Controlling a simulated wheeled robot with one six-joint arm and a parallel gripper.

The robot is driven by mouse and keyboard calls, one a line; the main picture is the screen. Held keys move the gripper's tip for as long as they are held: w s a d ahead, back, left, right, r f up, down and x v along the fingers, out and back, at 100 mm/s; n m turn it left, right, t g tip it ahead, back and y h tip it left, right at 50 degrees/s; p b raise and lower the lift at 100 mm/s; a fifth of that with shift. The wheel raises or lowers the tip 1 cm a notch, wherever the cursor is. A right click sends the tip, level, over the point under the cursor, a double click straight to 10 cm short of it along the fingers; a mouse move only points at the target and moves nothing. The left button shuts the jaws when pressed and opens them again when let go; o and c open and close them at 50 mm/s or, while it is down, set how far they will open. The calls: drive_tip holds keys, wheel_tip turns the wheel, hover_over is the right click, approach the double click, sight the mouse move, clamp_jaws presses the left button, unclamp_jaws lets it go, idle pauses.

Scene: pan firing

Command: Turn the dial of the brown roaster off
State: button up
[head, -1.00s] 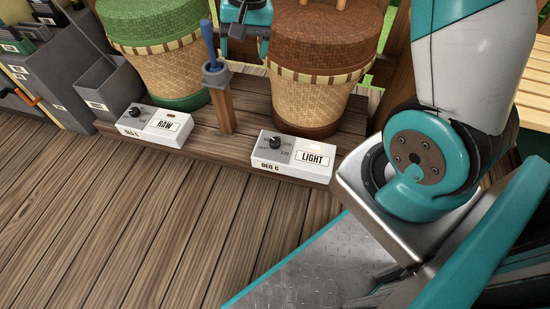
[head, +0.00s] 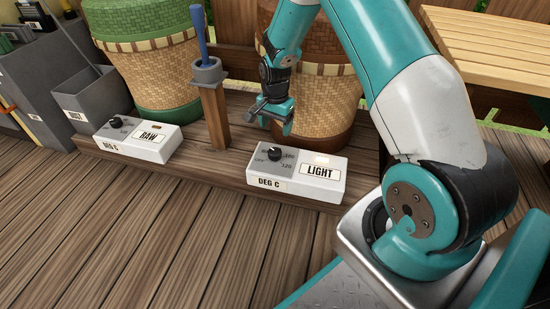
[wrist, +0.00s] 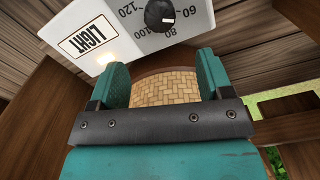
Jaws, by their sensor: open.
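The brown roaster (head: 325,95) is a woven basket with a brown lid at the back of the low wooden platform. In front of it sits a white control box (head: 318,188) labelled LIGHT and DEG C, with a black dial (head: 274,155). A light glows on the box. In the wrist view the dial (wrist: 160,15) is at the top, its white mark pointing right toward the 60 to 80 numbers. My gripper (head: 271,117) is open and empty, above and behind the box. The two fingers (wrist: 160,85) stand apart, short of the dial.
A green-lidded basket (head: 150,70) with its own white box (head: 140,140) labelled RAW stands to the left. A wooden post (head: 215,120) with a grey cup and blue-handled tool rises between the baskets. A wooden table (head: 480,60) is at right.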

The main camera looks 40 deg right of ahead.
sight(275, 151)
wheel_tip(275, 151, down, 12)
drive_tip(key=b, duration=0.5)
drive_tip(key=shift+r+b, duration=0.15)
drive_tip(key=shift+b, duration=0.25)
drive_tip(key=c, duration=0.9)
